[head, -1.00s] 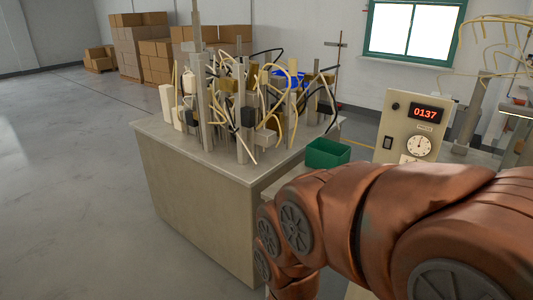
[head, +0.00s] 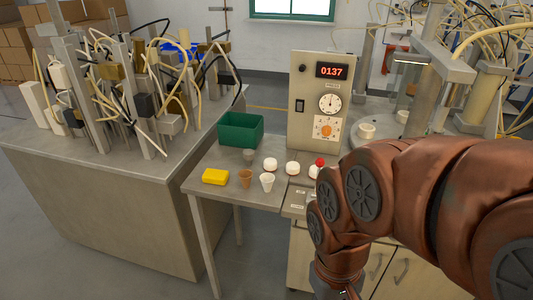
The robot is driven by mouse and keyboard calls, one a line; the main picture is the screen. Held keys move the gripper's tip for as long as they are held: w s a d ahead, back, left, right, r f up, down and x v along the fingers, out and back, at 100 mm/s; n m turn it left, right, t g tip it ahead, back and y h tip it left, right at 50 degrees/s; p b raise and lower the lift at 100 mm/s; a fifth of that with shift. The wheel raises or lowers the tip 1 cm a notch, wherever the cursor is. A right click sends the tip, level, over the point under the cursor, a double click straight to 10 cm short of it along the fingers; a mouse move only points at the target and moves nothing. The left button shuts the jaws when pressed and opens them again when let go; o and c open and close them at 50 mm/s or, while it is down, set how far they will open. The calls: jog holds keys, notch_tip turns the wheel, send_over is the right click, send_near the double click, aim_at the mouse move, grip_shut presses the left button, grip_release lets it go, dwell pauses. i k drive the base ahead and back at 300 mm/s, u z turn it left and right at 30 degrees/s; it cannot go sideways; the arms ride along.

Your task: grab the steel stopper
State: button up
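A small grey tapered piece (head: 249,155), which looks like the steel stopper, stands on the small side table (head: 213,160) just in front of the green bin (head: 240,133). A brown tapered stopper (head: 245,179) and a white tapered one (head: 267,182) stand nearer the table's front edge. Nothing holds the grey piece. My copper-coloured arm comes in from the right and bends down past the bottom edge, to the right of the table. My gripper is out of the picture below.
A yellow block (head: 215,177) lies at the table's left front. White round pieces (head: 270,164) and a red knob (head: 320,162) are to the right. A control box (head: 320,100) reading 0137 stands behind. A large bench (head: 100,170) crowded with posts and tubing is at left.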

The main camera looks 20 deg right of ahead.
aim_at(248, 154)
jog(key=z, duration=1.15)
jog(key=i, duration=0.35)
jog(key=u, duration=2.55)
